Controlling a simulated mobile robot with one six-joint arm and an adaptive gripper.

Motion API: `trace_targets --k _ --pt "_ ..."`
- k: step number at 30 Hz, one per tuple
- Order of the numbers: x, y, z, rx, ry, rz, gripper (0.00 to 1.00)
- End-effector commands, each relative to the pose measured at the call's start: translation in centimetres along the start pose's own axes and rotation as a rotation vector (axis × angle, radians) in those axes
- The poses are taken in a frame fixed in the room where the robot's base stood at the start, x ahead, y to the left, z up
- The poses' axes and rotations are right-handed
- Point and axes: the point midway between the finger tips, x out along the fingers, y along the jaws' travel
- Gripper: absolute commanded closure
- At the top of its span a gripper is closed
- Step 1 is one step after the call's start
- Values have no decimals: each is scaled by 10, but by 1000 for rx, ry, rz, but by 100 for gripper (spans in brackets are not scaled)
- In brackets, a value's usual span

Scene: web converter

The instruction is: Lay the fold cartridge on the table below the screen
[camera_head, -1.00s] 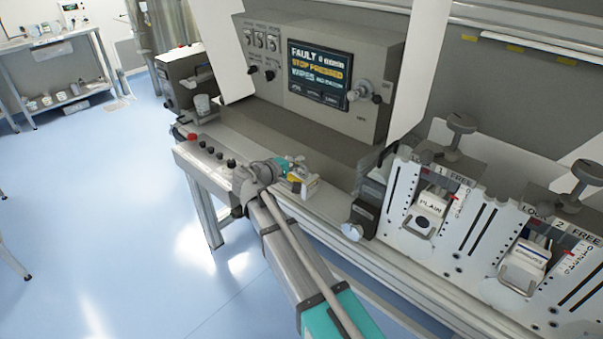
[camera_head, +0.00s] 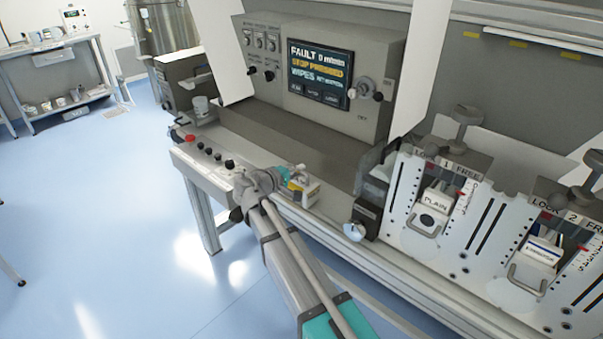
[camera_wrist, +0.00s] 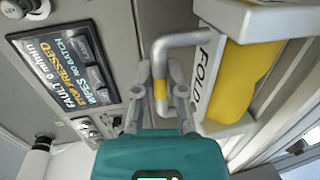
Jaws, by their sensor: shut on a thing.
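The fold cartridge (camera_wrist: 203,82) is in the wrist view, a white-sided block marked FOLD with a yellow body and a bent grey handle. My gripper (camera_wrist: 162,88) is shut on that handle at its yellow band. In the head view, my gripper (camera_head: 284,176) holds the small cartridge (camera_head: 306,191) in front of the machine, near the front edge of the grey table surface (camera_head: 285,142) below the screen (camera_head: 318,76). I cannot tell whether the cartridge touches anything. The screen also shows in the wrist view (camera_wrist: 62,68).
A control strip with a red button (camera_head: 190,138) and black knobs lies left of my gripper. A dark block with a pale knob (camera_head: 362,218) stands to the right, before the PLAIN cartridge (camera_head: 436,203) in its slot. The grey surface below the screen looks bare.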

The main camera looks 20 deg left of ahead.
Motion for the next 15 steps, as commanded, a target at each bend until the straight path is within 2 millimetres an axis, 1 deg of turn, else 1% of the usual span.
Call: trace_targets --k 5,6,11,15 --pt "1 -3 0 0 0 1 100" --pt "0 -3 0 0 0 0 81" --pt "0 -2 0 0 0 0 52" --pt "0 -2 0 0 0 0 51"
